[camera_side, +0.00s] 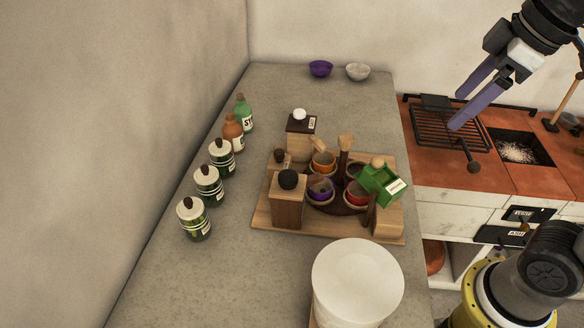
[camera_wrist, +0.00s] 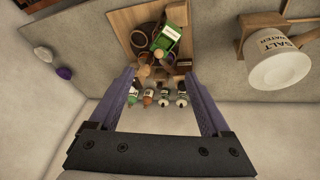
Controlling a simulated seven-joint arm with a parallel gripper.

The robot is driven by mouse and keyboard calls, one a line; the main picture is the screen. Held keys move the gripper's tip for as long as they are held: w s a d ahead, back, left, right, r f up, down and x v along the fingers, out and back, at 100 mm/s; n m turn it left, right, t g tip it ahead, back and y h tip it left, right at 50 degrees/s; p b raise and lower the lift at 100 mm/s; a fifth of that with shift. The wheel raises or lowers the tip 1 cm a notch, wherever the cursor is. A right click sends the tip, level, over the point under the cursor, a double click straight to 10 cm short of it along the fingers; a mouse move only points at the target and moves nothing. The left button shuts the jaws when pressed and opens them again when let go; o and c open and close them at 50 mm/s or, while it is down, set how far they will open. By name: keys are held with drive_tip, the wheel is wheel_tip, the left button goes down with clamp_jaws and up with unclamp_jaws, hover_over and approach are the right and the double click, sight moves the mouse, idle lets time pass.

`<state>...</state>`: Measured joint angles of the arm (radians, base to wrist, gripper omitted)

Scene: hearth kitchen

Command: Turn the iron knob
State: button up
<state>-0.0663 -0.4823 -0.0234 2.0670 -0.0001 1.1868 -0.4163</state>
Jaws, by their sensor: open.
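I cannot tell for sure which is iron. My gripper (camera_side: 457,112) is open and empty, with its purple fingers above the grill (camera_side: 440,127), apart from both knobs. In the wrist view my gripper (camera_wrist: 158,74) frames part of the counter, and the stove knob is not visible there.
A wooden tray (camera_side: 265,220) holds bowls, wooden boxes and a green box (camera_side: 380,184). Several bottles and jars (camera_side: 208,186) line the wall side. A white vessel (camera_side: 357,280) stands in front; a salt water pot (camera_wrist: 277,65) shows at wrist-view right. The counter's back is mostly clear.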

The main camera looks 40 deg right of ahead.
drive_tip(key=w+a+r+n+g, duration=0.2)
drive_tip(key=w+a+r+n, duration=0.15)
drive_tip(key=w, duration=0.55)
drive_tip(key=n+g, duration=0.3)
drive_tip(key=n, duration=0.1)
hover_over(288, 175)
wheel_tip(288, 175, down, 10)
drive_tip(key=f, duration=0.1)
wheel_tip(288, 175, down, 13)
drive_tip(key=shift+r, duration=0.1)
clamp_jaws()
